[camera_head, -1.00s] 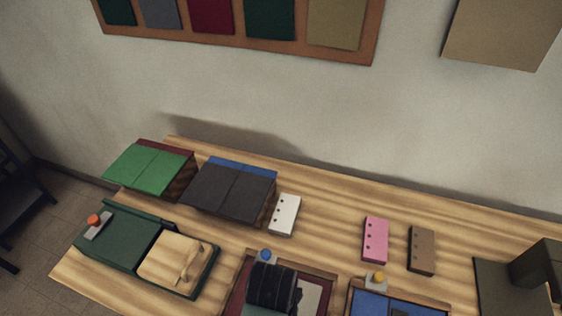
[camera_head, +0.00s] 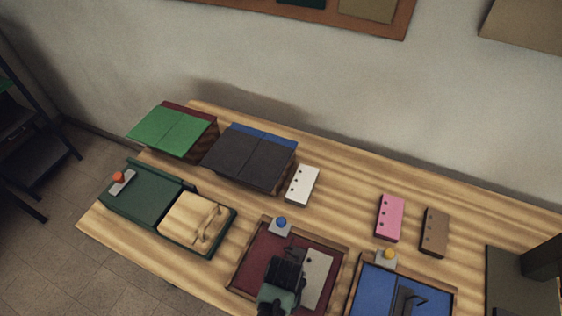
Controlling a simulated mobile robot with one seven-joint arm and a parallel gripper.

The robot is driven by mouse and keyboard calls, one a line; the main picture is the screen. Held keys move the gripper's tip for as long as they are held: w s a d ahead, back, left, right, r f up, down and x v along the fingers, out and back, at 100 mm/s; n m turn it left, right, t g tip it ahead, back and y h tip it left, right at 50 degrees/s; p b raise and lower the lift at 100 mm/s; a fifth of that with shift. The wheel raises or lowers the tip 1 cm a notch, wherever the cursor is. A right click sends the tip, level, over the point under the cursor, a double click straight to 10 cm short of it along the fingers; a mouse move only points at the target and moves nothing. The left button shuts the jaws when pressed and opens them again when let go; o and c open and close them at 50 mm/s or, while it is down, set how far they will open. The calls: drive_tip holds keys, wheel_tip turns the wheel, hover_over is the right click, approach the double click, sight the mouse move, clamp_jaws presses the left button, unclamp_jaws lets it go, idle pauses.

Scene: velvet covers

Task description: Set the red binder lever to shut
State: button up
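The red binder (camera_head: 258,257) is a dark red panel in a wooden-edged frame at the front middle of the table. A grey tab with a blue knob (camera_head: 281,222) sits at its far edge. A pale grey plate (camera_head: 317,275) lies on its right part. The end of my arm with my gripper (camera_head: 285,272), dark and partly green, is over the middle of this binder. It hides the area beneath, and I cannot make out the lever there. The fingertips are not distinguishable, nor whether they touch anything.
Left is a green binder (camera_head: 147,193) with an orange knob and a tan plate with a lever. Right is a blue binder (camera_head: 371,289) with a yellow knob and dark lever. Behind stand stacked covers (camera_head: 250,158) and white (camera_head: 302,185), pink (camera_head: 390,217) and brown (camera_head: 434,232) blocks.

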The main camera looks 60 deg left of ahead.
drive_tip(key=shift+f, duration=0.1)
clamp_jaws()
drive_tip(key=shift+w, duration=0.1)
idle(0.4)
drive_tip(key=shift+w+d+f+g+y, duration=0.1)
drive_tip(key=shift+w+d+g+y, duration=0.1)
drive_tip(key=shift+g+y, duration=0.25)
drive_tip(key=shift+w+d+g+y, duration=0.1)
drive_tip(key=shift+d+g+y, duration=0.15)
drive_tip(key=shift+y, duration=0.4)
drive_tip(key=shift+w+d+f+g+y+b, duration=0.2)
drive_tip(key=shift+g+y+b, duration=0.25)
drive_tip(key=shift+y, duration=0.3)
drive_tip(key=shift+w+d+f+g+y+b, duration=0.1)
drive_tip(key=shift+d+f+g+y+b, duration=0.1)
drive_tip(key=shift+g+y+b, duration=0.4)
drive_tip(key=shift+y, duration=0.25)
unclamp_jaws()
drive_tip(key=shift+s, duration=0.1)
